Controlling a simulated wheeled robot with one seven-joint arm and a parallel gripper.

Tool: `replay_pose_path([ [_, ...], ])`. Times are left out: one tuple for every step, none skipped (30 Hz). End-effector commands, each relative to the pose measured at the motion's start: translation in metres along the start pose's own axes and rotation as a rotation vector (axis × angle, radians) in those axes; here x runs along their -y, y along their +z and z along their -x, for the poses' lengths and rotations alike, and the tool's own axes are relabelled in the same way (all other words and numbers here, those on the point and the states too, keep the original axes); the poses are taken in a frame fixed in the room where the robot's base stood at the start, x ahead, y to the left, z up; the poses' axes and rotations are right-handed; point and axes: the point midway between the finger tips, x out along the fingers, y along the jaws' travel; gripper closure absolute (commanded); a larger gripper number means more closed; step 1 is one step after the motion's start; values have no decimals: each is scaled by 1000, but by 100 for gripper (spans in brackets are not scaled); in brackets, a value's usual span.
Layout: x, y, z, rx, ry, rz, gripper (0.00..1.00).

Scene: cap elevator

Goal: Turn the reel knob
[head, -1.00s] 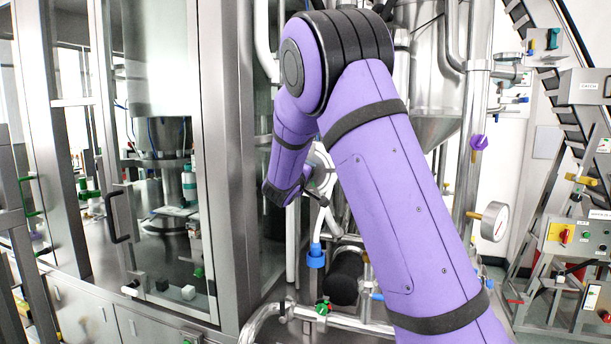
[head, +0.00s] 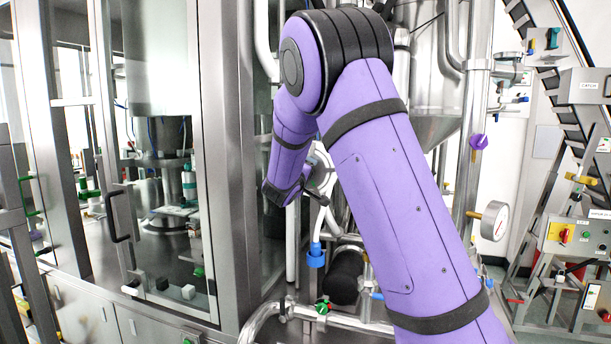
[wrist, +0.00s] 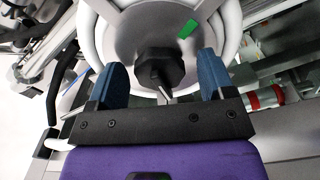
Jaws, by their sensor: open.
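The reel knob (wrist: 160,68) is a black, many-sided knob at the middle of a pale round reel (wrist: 195,22), which has a small green mark on its face. In the wrist view my gripper (wrist: 161,76) is open, with one blue finger to each side of the knob. Gaps show between the fingers and the knob; I cannot tell how deep the fingers reach along it. In the head view the reel (head: 324,177) shows as a pale ring beside my wrist, and the knob is hidden there.
A glass-doored steel cabinet (head: 232,150) stands close to the left of my arm. Pipes with a blue fitting (head: 316,256) and a green-knobbed valve (head: 323,306) run below the reel. A pressure gauge (head: 494,221) and a control panel (head: 566,236) are to the right.

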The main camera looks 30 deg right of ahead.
Motion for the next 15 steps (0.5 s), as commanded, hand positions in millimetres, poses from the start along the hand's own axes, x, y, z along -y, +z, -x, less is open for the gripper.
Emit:
replay_pose_path([
  [0, 0, 3, -1, 0, -1, 25],
  [0, -1, 5, -1, 0, -1, 25],
  [0, -1, 9, -2, -1, -2, 25],
  [0, -1, 13, -3, -1, -2, 25],
  [0, -2, 18, -3, -2, -2, 25],
  [0, -1, 24, -3, -2, -2, 25],
  [0, -1, 30, -3, -2, -2, 25],
  [0, -1, 36, -3, -3, -3, 25],
  [0, -1, 44, -4, -3, -2, 25],
  [0, -1, 49, -4, -3, -1, 25],
  [0, -1, 55, -4, -4, -1, 25],
  [0, -1, 63, -3, -3, -1, 25],
  [0, -1, 68, -3, -3, -2, 25],
  [0, -1, 73, -2, -3, -1, 25],
  [0, -1, 80, -3, -3, -1, 25],
])
